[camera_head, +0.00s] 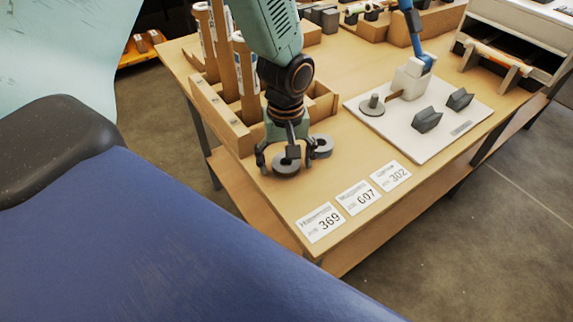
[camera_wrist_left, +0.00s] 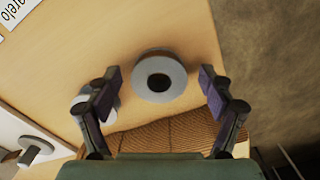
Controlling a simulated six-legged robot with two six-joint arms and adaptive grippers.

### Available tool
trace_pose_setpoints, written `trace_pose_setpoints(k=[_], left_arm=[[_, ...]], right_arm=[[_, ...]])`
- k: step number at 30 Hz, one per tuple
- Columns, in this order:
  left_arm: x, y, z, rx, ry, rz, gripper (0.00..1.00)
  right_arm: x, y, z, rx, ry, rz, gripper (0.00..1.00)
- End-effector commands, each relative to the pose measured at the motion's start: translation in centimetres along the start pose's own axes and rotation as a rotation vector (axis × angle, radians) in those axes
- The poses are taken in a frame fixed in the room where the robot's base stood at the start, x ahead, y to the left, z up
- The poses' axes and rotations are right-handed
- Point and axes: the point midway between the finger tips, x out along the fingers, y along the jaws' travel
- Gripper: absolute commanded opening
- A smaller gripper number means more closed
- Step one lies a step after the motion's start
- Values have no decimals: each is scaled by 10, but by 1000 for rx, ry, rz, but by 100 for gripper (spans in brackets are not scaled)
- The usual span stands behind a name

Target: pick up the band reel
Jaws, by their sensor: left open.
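A grey band reel (camera_head: 287,168) with a dark centre hole lies flat on the wooden table, partly hidden by my fingers. In the left wrist view the reel (camera_wrist_left: 160,76) shows whole, between and beyond the fingertips. My left gripper (camera_head: 285,160) points down over it, open, with one finger on either side. The left wrist view also shows the open gripper (camera_wrist_left: 160,80) with nothing held. A second grey reel (camera_head: 322,146) lies close beside the first, on its right; in the left wrist view a finger partly covers it. My right gripper is out of view.
A wooden rack (camera_head: 222,120) with upright tubes stands behind the reels. Number cards (camera_head: 321,222) lie along the front edge. A white board (camera_head: 440,146) to the right carries dark grey blocks, a round grey piece and a blue-handled device. Bare tabletop lies between.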

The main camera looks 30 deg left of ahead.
Motion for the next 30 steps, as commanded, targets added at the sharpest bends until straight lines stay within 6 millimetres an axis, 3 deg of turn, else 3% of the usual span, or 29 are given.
trace_pose_setpoints(k=[7,27,30], left_arm=[[0,2,0,2,1,0,79],[0,2,0,2,1,0,23],[0,2,0,2,1,0,22]], right_arm=[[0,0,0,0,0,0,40],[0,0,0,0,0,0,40],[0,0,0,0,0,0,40]])
